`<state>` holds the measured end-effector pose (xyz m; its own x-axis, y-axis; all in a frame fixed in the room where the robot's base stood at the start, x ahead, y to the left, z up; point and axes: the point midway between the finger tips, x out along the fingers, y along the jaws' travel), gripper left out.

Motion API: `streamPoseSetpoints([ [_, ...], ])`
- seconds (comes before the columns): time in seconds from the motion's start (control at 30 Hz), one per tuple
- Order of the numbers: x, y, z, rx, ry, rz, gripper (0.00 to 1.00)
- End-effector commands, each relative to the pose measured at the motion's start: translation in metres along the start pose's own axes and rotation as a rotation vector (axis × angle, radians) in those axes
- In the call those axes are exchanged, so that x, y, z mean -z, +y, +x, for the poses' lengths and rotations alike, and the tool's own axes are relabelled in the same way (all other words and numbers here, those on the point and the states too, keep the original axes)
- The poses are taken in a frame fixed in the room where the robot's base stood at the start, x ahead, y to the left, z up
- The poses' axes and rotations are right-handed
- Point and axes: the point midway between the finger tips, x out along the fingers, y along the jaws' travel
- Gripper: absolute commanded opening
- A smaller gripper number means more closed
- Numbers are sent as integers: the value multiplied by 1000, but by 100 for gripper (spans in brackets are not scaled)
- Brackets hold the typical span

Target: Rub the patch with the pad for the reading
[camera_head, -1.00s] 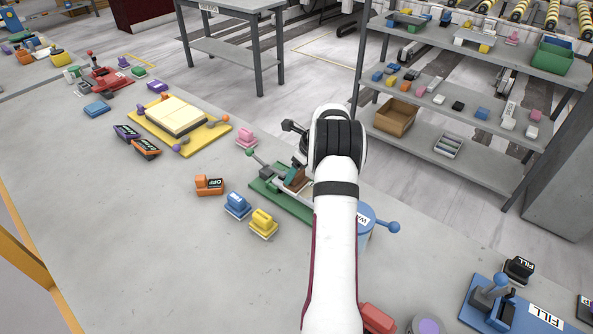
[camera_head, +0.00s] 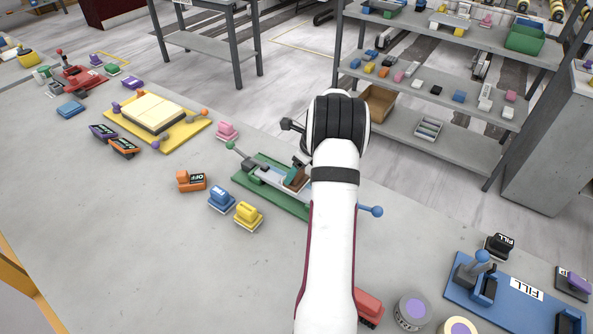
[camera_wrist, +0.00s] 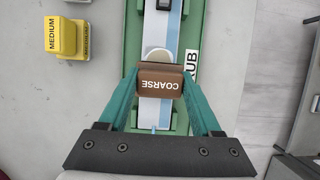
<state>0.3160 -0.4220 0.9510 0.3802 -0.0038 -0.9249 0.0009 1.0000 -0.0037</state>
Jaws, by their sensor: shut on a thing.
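My gripper (camera_wrist: 162,92) is shut on a brown pad (camera_wrist: 161,80) labelled COARSE, with one green finger on each side. The pad also shows in the head view (camera_head: 297,177). It is over the pale blue and white strip of a green fixture (camera_head: 250,172), labelled RUB in the wrist view (camera_wrist: 193,40). A pale round patch (camera_wrist: 168,56) shows just beyond the pad, partly hidden by it. I cannot tell whether the pad touches the strip. My arm hides part of the fixture in the head view.
A yellow pad (camera_head: 248,214) labelled MEDIUM in the wrist view (camera_wrist: 62,36), a blue pad (camera_head: 221,199) and an orange OFF block (camera_head: 191,181) stand left of the fixture. A blue FILL station (camera_head: 500,290) is at right. The slab's left front is clear.

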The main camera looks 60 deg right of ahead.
Motion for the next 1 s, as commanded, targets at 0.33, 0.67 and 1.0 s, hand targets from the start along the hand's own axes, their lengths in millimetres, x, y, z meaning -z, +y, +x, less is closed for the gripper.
streamPoseSetpoints([
  [0.33,-25,3,12,-8,2,-1,14],
  [0.67,-55,2,22,-6,0,1,14],
  [1.0,-26,1,11,-4,0,2,14],
])
